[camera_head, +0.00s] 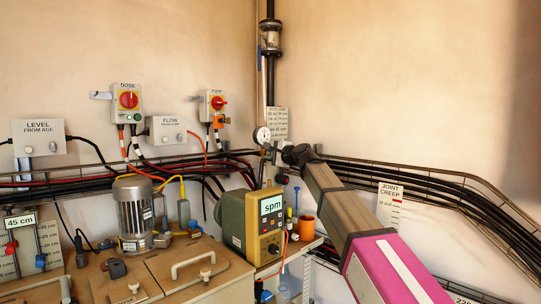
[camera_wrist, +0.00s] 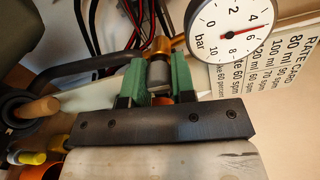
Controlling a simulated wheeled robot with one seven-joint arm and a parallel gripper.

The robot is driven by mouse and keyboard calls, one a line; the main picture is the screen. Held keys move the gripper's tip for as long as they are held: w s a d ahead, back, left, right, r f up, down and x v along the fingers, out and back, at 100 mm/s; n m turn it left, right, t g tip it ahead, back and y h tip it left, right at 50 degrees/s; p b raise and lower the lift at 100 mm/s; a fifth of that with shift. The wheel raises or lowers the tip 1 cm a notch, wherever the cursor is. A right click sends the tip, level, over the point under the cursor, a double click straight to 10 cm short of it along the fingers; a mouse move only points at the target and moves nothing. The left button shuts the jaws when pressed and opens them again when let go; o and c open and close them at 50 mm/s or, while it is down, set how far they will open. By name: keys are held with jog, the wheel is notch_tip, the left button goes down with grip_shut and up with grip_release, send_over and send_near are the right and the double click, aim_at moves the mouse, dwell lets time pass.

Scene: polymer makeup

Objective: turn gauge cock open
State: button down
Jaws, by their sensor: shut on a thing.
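The pressure gauge (camera_head: 262,134) is on the wall pipe in the head view. It shows large in the wrist view (camera_wrist: 232,28), with its red needle between 4 and 6 bar. Beside it in the wrist view is the gauge cock, seen as a grey cylindrical piece (camera_wrist: 159,75) against a brass-coloured fitting (camera_wrist: 158,47). My gripper (camera_wrist: 160,82) has its green fingers on either side of the grey piece and is shut on it. In the head view my gripper (camera_head: 279,149) is just right of the gauge, small and dark. The cock's flow position cannot be told.
A rate card (camera_head: 278,122) hangs behind the gauge. Cable trays with black cables (camera_head: 430,178) run along both walls. The green spm pump (camera_head: 250,222) and an orange cup (camera_head: 307,227) stand below. Open wall lies above my arm.

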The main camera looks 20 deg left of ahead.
jog(key=shift+n, duration=0.4)
jog(key=shift+s, duration=0.1)
jog(key=c, duration=0.9)
grip_release()
jog(key=shift+c, duration=0.2)
jog(key=v, duration=1)
jog(key=shift+s+d, duration=0.2)
jog(key=shift+d, duration=0.15)
